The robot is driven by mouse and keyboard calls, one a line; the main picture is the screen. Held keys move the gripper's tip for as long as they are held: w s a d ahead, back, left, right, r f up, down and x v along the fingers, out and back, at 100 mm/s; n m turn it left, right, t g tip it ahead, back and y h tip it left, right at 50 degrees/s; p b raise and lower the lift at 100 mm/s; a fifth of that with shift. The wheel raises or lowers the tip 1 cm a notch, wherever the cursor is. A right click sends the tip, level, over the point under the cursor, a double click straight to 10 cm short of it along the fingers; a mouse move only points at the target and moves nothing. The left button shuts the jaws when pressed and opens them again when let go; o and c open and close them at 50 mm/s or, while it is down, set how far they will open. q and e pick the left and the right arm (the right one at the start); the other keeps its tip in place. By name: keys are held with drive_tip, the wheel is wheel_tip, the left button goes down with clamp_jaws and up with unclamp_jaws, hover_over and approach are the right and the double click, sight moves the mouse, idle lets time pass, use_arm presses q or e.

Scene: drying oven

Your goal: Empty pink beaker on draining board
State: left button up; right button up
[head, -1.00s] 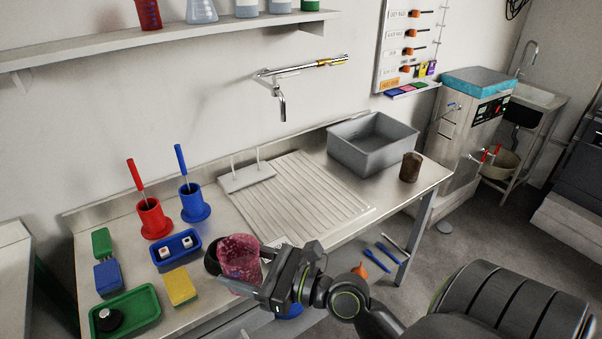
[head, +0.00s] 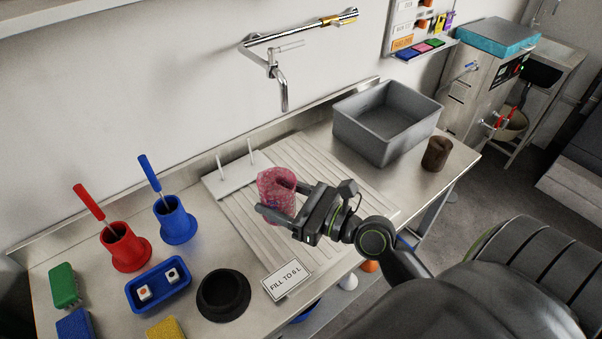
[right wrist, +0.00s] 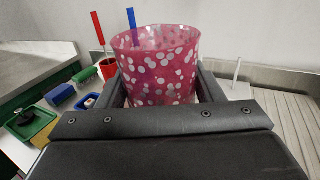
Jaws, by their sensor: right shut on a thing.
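The pink beaker (head: 276,190) is a translucent cup with pale dots. My right gripper (head: 283,213) is shut on it, and the beaker stands about upright between the fingers. In the right wrist view the beaker (right wrist: 158,66) fills the middle between the two jaws (right wrist: 160,100), and its inside bottom is hidden. In the head view it is over the left part of the white ribbed draining board (head: 325,177); I cannot tell whether it touches the board. My left gripper is not in view.
Two white pegs (head: 251,152) stand just behind the beaker. A grey basin (head: 385,125) and a brown cup (head: 437,154) are at the right. A black ring holder (head: 223,296), a "FILL TO 6 L" sign (head: 287,280), a blue tray (head: 158,286) and red and blue brush pots (head: 125,246) are at the left.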

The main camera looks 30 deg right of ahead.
sight(287, 190)
drive_tip(key=shift+m+h, duration=0.3)
drive_tip(key=w+d+f+b, duration=0.2)
drive_tip(key=w+d+f, duration=0.1)
drive_tip(key=d+f, duration=0.1)
drive_tip(key=shift+w+f, duration=0.15)
drive_tip(key=shift+w, duration=0.25)
drive_tip(key=w+d+f+m+h+b, duration=0.1)
drive_tip(key=w+d+f+h+b, duration=0.1)
drive_tip(key=d, duration=0.4)
drive_tip(key=w+d+f+m+t+h+b, duration=0.1)
drive_tip(key=w+d+f+h+b, duration=0.1)
drive_tip(key=d, duration=0.5)
drive_tip(key=w+d+f+m+t+h+b, duration=0.1)
drive_tip(key=w+d+f+h+b, duration=0.1)
drive_tip(key=w+d+f, duration=0.2)
drive_tip(key=shift+w+d+m+b, duration=0.2)
drive_tip(key=shift+w+d, duration=0.2)
drive_tip(key=shift+d, duration=0.45)
drive_tip(key=shift+w+d+m+b, duration=0.2)
drive_tip(key=shift+w+d, duration=0.15)
drive_tip(key=shift+d, duration=0.8)
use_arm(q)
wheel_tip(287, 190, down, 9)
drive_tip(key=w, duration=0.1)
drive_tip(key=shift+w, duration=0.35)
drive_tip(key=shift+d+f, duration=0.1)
